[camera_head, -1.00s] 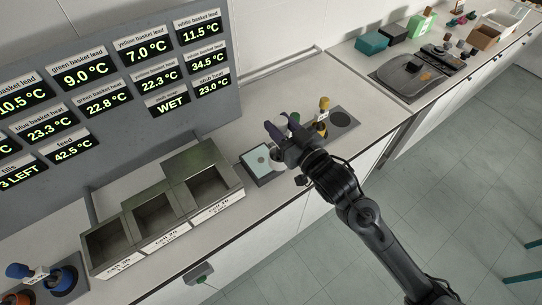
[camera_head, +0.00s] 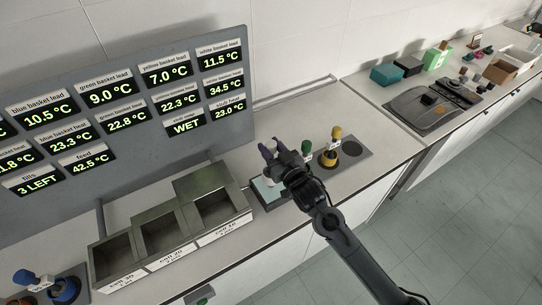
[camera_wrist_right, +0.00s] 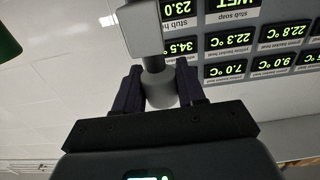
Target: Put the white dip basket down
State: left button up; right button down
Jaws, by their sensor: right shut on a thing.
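My right gripper (camera_head: 278,152) is above the counter, over the far side of the pale square pad (camera_head: 268,190). In the right wrist view its two dark fingers (camera_wrist_right: 160,90) are shut on a light grey cylindrical grip, part of the white dip basket (camera_wrist_right: 158,88). A stem and a pale block (camera_wrist_right: 140,28) extend from that grip. The basket's lower part cannot be made out in the head view, where the gripper and wrist cover it. My left gripper is not in view.
A dark holder has the yellow basket (camera_head: 334,146) and an empty round recess (camera_head: 352,149); a green knob (camera_head: 306,148) stands beside it. Open metal cells (camera_head: 165,232) lie left of the pad. The readout board (camera_head: 130,105) rises behind. Blue and orange items (camera_head: 62,288) are lower left.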

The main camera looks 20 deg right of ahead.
jog(key=shift+f, duration=2)
jog(key=shift+f, duration=0.15)
jog(key=c, duration=0.7)
grip_release()
jog(key=shift+o, duration=0.2)
jog(key=s+f+g+h, duration=0.1)
jog(key=s+f+g, duration=0.2)
jog(key=s, duration=0.9)
jog(key=s+d+f+g+h, duration=0.1)
jog(key=s+f+g, duration=0.3)
jog(key=s, duration=0.9)
jog(key=s+d+f+g+h, duration=0.1)
jog(key=s+f+g, duration=0.3)
jog(key=s, duration=0.9)
jog(key=g, duration=0.3)
jog(key=shift+s+d, duration=0.2)
jog(key=shift+d, duration=0.05)
